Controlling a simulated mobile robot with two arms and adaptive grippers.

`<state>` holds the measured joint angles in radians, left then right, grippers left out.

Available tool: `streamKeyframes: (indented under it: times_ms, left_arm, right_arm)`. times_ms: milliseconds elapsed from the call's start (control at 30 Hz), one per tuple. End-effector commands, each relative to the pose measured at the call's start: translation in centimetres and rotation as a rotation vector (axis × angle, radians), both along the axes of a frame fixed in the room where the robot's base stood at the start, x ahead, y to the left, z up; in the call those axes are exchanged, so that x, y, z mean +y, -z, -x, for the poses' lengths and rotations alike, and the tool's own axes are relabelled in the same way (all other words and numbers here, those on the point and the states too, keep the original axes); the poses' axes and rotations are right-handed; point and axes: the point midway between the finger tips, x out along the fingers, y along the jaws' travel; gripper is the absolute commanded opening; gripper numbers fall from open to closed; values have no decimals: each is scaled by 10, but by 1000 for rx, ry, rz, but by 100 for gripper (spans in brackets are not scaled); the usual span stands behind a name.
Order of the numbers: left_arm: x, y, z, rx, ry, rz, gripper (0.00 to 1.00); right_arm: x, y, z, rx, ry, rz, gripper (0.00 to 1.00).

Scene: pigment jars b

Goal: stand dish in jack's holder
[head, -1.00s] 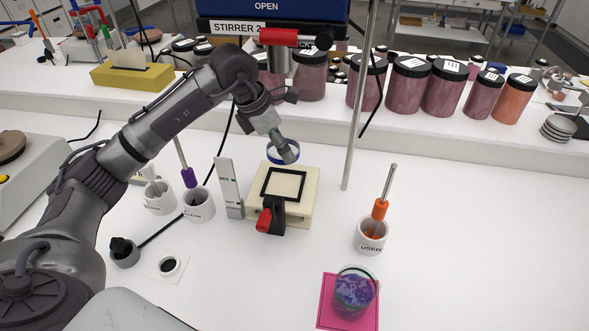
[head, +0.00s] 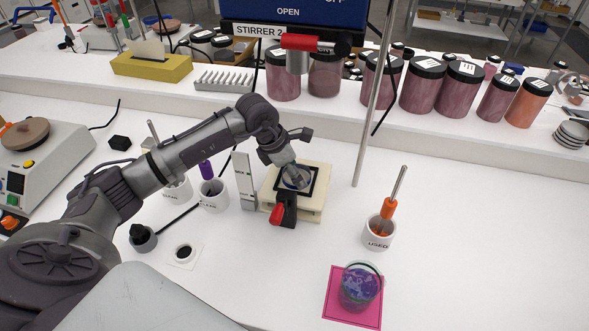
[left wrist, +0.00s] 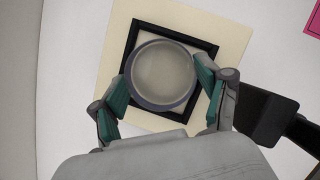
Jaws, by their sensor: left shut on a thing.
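A small round dish with a dark blue rim (left wrist: 163,73) is held in my left gripper (left wrist: 165,88), its two teal-padded fingers on opposite sides of it. In the left wrist view the dish sits inside the black square frame of the holder on the cream jack (left wrist: 118,74). In the head view the dish (head: 296,178) is partly covered by my left gripper (head: 292,172), over the jack's top (head: 318,199). I cannot tell whether the dish touches the holder. The jack has a red knob (head: 277,214) at its front. My right gripper is not in view.
A metal rod (head: 365,130) rises to the right. A "USED" cup (head: 379,234) and a purple-filled beaker (head: 359,287) on a pink mat stand front right.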

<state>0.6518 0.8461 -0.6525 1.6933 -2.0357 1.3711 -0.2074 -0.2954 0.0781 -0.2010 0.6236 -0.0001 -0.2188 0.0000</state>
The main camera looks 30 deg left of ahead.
Motion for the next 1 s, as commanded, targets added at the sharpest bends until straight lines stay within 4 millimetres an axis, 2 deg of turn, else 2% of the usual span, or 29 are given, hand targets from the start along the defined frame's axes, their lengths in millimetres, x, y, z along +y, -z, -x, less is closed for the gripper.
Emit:
streamKeyframes:
  times_ms: [100, 133, 267, 700, 867, 1000]
  left_arm:
    - [0, 3, 0, 0, 0, 0, 54]
    - [0, 2, 0, 0, 0, 0, 79]
    - [0, 1, 0, 0, 0, 0, 100]
    - [2, -4, 0, -1, 0, 0, 100]
    - [9, -27, 8, -6, 0, -2, 100]
    - [17, -56, 17, -6, 0, -3, 100]
  right_arm:
    - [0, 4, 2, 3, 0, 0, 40]
    - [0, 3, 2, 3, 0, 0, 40]
    - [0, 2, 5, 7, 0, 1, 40]
    - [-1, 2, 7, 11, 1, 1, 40]
    - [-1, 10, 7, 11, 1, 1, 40]
    - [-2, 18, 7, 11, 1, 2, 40]
